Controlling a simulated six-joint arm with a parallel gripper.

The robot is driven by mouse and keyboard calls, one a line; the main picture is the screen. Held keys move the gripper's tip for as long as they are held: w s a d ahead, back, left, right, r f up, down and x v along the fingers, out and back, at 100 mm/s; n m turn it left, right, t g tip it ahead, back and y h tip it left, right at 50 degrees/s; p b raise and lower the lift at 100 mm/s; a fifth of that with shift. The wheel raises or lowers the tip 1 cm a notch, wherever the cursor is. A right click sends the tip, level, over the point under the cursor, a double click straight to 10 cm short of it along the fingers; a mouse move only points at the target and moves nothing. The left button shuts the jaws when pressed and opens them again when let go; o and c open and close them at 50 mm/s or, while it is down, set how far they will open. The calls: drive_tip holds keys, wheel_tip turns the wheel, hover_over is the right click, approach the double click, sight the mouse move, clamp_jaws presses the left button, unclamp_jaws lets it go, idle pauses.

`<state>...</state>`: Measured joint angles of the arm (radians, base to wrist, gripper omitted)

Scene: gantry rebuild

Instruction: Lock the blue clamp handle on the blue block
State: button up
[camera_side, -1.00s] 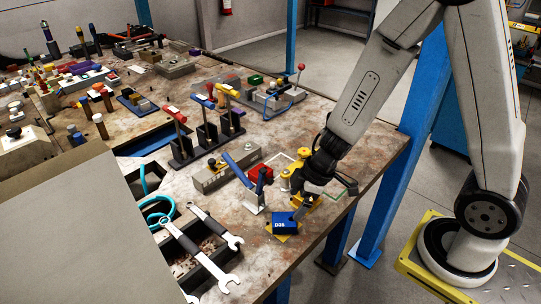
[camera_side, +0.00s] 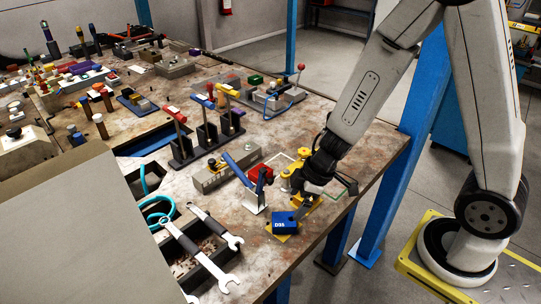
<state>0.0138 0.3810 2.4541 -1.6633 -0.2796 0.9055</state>
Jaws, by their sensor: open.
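The blue block (camera_side: 285,223), with white lettering on its front, sits on a yellow plate near the table's front edge. Just left of it stands a toggle clamp (camera_side: 254,201) with a pale metal base and a blue handle (camera_side: 238,166) that slants up to the left. My gripper (camera_side: 302,208) is open, pointing down just behind and right of the blue block. Its fingertips are small and dark here, and I cannot tell whether they touch the block.
A red block (camera_side: 261,174) and yellow parts (camera_side: 287,182) stand close behind the clamp. Three upright clamps with red, blue and yellow handles stand farther back. Wrenches (camera_side: 203,254) lie over bins at the front left. Bare tabletop (camera_side: 372,152) lies to the right.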

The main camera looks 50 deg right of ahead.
drive_tip(key=c, duration=0.5)
wheel_tip(320, 180, up, 13)
drive_tip(key=w+d+r+m+t+h, duration=0.1)
drive_tip(key=w+r+t, duration=0.2)
drive_tip(key=w, duration=0.4)
drive_tip(key=w+r+m+t, duration=0.1)
drive_tip(key=w+r+t, duration=0.2)
drive_tip(key=w, duration=0.5)
drive_tip(key=w+d+r+m+h, duration=0.2)
drive_tip(key=w+d+m+h, duration=0.35)
drive_tip(key=w+d, duration=0.3)
drive_tip(key=shift+s+a+f+g+y, duration=0.15)
drive_tip(key=shift+a+f+g+y, duration=0.75)
drive_tip(key=shift+a+f+g, duration=1)
drive_tip(key=shift+s+a+f+g+y, duration=0.1)
drive_tip(key=shift+a+f+g+y, duration=0.75)
drive_tip(key=shift+a+f+g, duration=1)
drive_tip(key=shift+s+a+f+g+y, duration=0.15)
drive_tip(key=shift+a+f+g+y, duration=1.05)
drive_tip(key=shift+f, duration=1.3)
